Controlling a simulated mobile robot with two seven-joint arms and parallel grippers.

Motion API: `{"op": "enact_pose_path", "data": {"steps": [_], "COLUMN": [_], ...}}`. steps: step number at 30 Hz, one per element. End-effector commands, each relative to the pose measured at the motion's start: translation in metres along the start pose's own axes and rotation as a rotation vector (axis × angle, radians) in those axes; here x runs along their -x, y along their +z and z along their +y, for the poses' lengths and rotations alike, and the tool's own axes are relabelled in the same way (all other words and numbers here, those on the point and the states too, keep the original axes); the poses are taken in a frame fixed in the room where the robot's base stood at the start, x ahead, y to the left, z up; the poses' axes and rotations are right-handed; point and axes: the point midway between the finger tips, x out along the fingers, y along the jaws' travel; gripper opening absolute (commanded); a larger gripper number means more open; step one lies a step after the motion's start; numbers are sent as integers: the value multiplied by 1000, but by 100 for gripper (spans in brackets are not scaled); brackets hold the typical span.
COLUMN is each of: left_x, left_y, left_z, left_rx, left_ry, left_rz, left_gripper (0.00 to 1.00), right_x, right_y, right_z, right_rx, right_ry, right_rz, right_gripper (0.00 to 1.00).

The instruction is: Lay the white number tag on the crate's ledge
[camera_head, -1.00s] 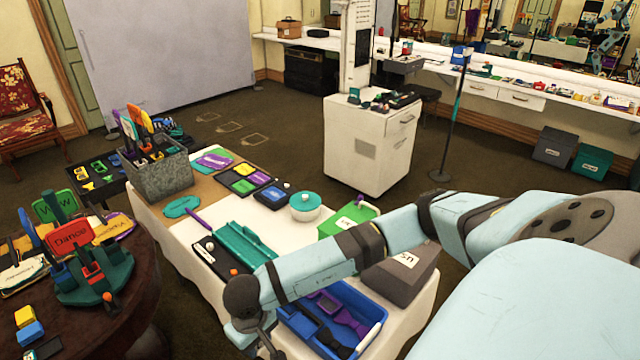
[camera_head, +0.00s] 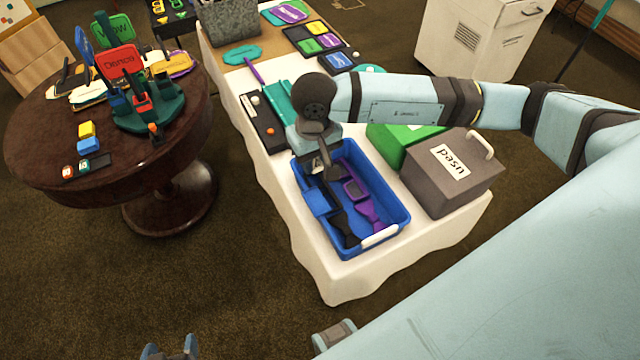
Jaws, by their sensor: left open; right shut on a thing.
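The blue crate (camera_head: 401,213) stands on the white-covered table, with black and purple pieces inside and a white strip (camera_head: 380,236) at its near rim. A raised blue ledge (camera_head: 317,201) runs inside its left part. My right gripper (camera_head: 326,170) points down over the crate's far left part. It is shut on a small pale piece (camera_head: 314,163), apparently the white number tag; its number is too small to read and the fingers partly hide it. I cannot tell whether it touches the crate. My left gripper (camera_head: 170,348) is open and empty at the bottom edge, partly cut off.
A grey box (camera_head: 440,190) labelled "pasn" and a green box (camera_head: 392,145) stand right of the crate. A black tray (camera_head: 262,122) lies left of my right wrist. A round dark table (camera_head: 40,135) with signs and small blocks stands at left. Floor between the tables is clear.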

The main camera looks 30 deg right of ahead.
Motion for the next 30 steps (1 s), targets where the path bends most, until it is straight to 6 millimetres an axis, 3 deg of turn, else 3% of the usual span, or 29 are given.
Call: {"op": "enact_pose_path", "data": {"steps": [1,6,11,14,17,30], "left_x": [-14,-29,-35,-35,-33,-30], "left_y": [19,41,47,46,44,39], "left_z": [0,-1,-1,-1,-1,-1], "left_rx": [2,8,12,13,13,8], "left_ry": [2,4,5,5,5,4], "left_rz": [-1,-12,-12,-11,-9,-5], "left_gripper": [78,78,78,78,78,78], "right_x": [-2,28,45,43,26,-86], "right_y": [-3,-5,-2,-2,-1,-2], "right_z": [-2,-1,1,1,2,2], "right_rx": [-3,-8,-8,-8,-7,-9], "right_ry": [-4,1,8,9,10,9], "right_rz": [6,7,8,5,2,3], "right_gripper": [9,9,9,9,9,9]}}
